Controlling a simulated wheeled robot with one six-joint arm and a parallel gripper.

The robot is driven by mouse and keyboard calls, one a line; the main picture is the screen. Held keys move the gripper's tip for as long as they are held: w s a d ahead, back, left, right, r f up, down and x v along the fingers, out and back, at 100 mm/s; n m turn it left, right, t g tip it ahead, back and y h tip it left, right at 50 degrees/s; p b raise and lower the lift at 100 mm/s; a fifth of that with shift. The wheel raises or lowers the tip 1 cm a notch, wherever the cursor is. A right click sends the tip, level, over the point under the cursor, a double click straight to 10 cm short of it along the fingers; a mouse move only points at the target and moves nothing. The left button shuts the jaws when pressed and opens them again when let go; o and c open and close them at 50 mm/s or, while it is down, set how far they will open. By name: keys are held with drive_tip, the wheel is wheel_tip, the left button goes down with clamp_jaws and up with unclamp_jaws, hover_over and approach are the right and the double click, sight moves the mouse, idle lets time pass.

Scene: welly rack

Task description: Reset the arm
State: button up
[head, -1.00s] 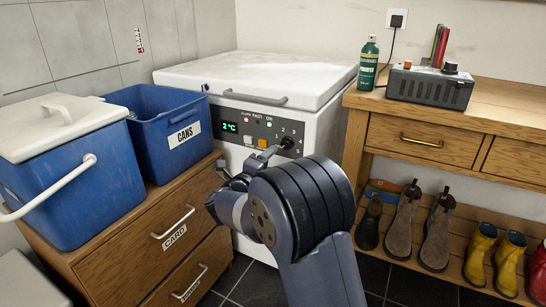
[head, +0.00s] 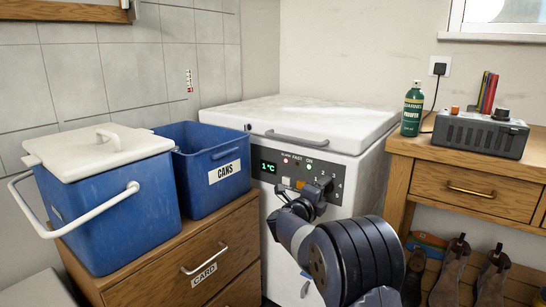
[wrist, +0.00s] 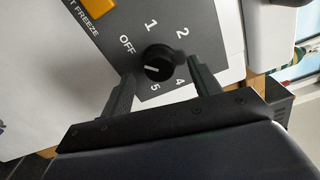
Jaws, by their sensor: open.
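My gripper (head: 316,192) is in front of the control panel of the white chest freezer (head: 300,125). In the wrist view my gripper (wrist: 160,71) is open, with one finger to each side of the black dial knob (wrist: 159,60). Nothing shows held between the fingers. I cannot tell whether a fingertip touches the knob or panel. The knob's white mark points left, between OFF and 5. The 3 is hidden behind a finger. In the head view the freezer's green display (head: 268,168) reads 1 °C.
Left are a blue cool box (head: 110,215) with white lid and a blue CANS bin (head: 212,170), on a wooden drawer unit (head: 185,262). Right, a wooden bench (head: 470,160) bears a green spray can (head: 412,110) and a grey box (head: 480,135), with footwear below.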

drive_tip(key=shift+w+d, duration=0.4)
drive_tip(key=shift+w, duration=0.05)
drive_tip(key=p+v, duration=0.3)
drive_tip(key=v, duration=0.8)
drive_tip(key=w+d+n+p, duration=0.4)
drive_tip(key=w+n, duration=0.5)
drive_tip(key=n, duration=1.1)
drive_tip(key=shift+d+r+p, duration=0.25)
drive_tip(key=shift+d+p, duration=0.1)
drive_tip(key=shift+d, duration=0.7)
drive_tip(key=shift+w, duration=0.1)
